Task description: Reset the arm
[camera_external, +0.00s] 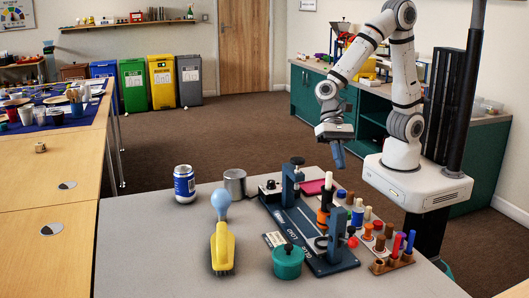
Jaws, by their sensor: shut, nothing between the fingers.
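My arm rises from its white base at the right and bends over to the left and down. My gripper (338,155) hangs at the end of the arm, shut and empty, pointing down. It is above the back right part of the grey table (150,235), apart from everything on it. A dark blue board (310,240) with upright clamps and an orange and black stack lies on the table below and in front of it.
A rack of coloured pegs (392,259) is at the right. The table's left front is clear.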

